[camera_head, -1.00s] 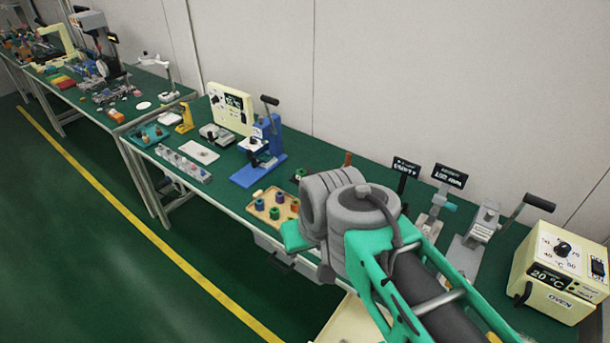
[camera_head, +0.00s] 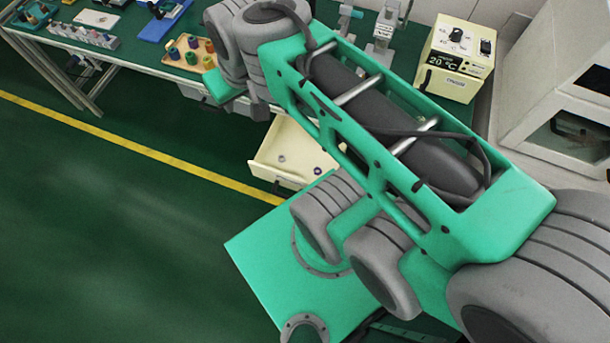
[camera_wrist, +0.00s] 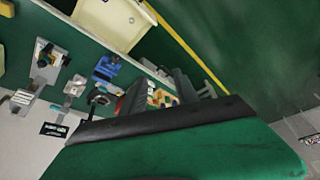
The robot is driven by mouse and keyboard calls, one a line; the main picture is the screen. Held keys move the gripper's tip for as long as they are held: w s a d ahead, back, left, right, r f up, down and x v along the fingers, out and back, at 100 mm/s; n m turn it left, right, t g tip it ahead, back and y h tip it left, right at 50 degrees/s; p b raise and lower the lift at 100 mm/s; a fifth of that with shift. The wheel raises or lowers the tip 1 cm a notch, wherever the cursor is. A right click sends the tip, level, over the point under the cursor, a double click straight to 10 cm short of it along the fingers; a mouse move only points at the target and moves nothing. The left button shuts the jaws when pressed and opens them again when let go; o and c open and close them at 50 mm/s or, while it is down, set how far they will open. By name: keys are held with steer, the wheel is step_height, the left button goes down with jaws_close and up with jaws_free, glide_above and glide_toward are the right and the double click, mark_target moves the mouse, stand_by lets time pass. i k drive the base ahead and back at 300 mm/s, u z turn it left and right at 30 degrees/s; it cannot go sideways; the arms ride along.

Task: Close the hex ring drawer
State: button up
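A cream drawer (camera_head: 285,155) stands pulled out below the bench's front edge in the head view. A few small parts lie inside it, one of them purple; its front has a dark handle (camera_head: 282,184). I read no label on it, so I cannot confirm it is the hex ring drawer. The open drawer also shows at the top of the wrist view (camera_wrist: 110,22). My gripper (camera_wrist: 157,78) has two dark fingers standing apart in the wrist view, with nothing seen held between them. In the head view my arm hides the fingers; the gripper is apart from the drawer.
A grey cabinet (camera_head: 555,95) stands at the right. The green floor before the bench is clear, with a yellow line (camera_head: 140,148).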

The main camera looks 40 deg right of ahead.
mark_target(286, 136)
steer(key=z, duration=0.15)
steer(key=k, duration=0.65)
steer(key=u, duration=1.35)
steer(key=i, duration=0.75)
steer(key=u, duration=0.15)
